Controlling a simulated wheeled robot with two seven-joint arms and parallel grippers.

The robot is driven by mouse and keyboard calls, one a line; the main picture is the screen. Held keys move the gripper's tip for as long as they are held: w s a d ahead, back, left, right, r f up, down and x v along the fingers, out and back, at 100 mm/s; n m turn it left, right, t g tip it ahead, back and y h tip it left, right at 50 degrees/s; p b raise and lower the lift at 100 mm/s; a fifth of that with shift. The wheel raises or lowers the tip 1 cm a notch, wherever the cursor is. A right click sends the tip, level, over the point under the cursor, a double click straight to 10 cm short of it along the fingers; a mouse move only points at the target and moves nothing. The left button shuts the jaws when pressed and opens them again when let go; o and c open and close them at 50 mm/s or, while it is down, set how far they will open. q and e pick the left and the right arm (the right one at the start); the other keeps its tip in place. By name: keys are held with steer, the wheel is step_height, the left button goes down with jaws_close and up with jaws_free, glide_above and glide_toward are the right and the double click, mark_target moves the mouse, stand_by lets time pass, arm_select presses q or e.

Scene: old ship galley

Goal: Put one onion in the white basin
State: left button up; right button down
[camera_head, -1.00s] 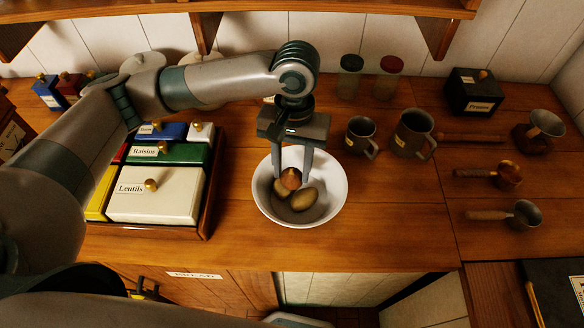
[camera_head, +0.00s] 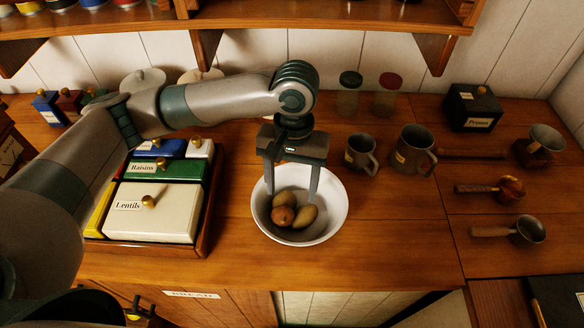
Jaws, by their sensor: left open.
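The white basin (camera_head: 335,213) stands on the wooden counter in the middle of the view. Inside it lies a round reddish-brown onion (camera_head: 283,216), in front of and against two longer greenish-brown things that look like potatoes (camera_head: 304,215). My left gripper (camera_head: 291,195) points down over the basin. Its two fingers are spread apart, with nothing held between them, and their tips reach down to about the basin's rim or inside it. The exact gap between the tips and the onion cannot be told.
A wooden tray of lidded boxes, with a white Lentils box (camera_head: 152,212), stands left of the basin. Two grey mugs (camera_head: 412,150) and two jars (camera_head: 348,92) stand behind and right. Scoops (camera_head: 522,231) lie far right. A shelf (camera_head: 240,24) overhangs the back. Counter right of the basin is clear.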

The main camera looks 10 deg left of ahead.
arm_select(q)
step_height(320, 180, up, 17)
steer(key=w+b, duration=0.2)
steer(key=b, duration=0.1)
steer(key=shift+r, duration=0.15)
stand_by(1.0)
